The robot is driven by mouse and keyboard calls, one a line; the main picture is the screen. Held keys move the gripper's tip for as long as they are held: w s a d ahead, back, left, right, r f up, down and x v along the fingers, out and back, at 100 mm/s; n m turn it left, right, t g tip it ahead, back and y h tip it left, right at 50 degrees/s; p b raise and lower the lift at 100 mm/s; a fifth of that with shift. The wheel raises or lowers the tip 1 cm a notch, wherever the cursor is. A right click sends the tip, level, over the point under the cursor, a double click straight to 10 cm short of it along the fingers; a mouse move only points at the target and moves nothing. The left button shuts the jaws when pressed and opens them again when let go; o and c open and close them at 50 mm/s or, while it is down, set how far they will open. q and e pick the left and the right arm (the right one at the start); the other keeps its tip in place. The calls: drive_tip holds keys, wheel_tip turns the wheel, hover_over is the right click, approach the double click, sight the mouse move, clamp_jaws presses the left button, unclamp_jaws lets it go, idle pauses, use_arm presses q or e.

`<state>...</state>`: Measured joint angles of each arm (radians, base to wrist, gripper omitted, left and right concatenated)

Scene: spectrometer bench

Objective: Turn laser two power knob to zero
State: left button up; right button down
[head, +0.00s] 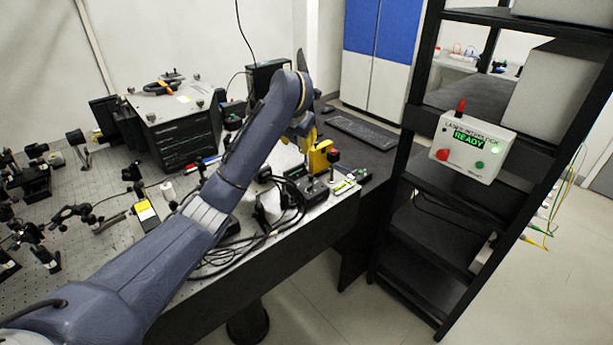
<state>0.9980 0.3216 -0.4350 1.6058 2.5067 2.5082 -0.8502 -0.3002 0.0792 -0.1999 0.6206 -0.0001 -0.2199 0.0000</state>
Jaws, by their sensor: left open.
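My left arm reaches across the bench from the lower left. Its gripper (318,176) points down, open, over the small instruments at the bench's right front corner. A dark box with a small green display (297,172) sits just left of the gripper. Another small unit with a lit green-yellow face (344,187) lies just right of it, near the bench edge. The laser two power knob cannot be made out at this size; the gripper may hide it. I cannot tell whether the fingers touch anything. My right gripper is not in view.
Black cables (270,222) loop along the bench's front edge. A large dark instrument box (178,125) and optics mounts stand to the left. A keyboard (362,131) lies behind. A white interlock box (472,148) reading READY is on the black shelf rack at right.

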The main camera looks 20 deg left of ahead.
use_arm(q)
drive_tip(key=s+d+r+g+h, duration=0.2)
drive_tip(key=s+r+h, duration=0.1)
drive_tip(key=s, duration=0.1)
approach(310, 176)
drive_tip(key=shift+x, duration=4.85)
drive_tip(key=shift+a, duration=0.1)
clamp_jaws()
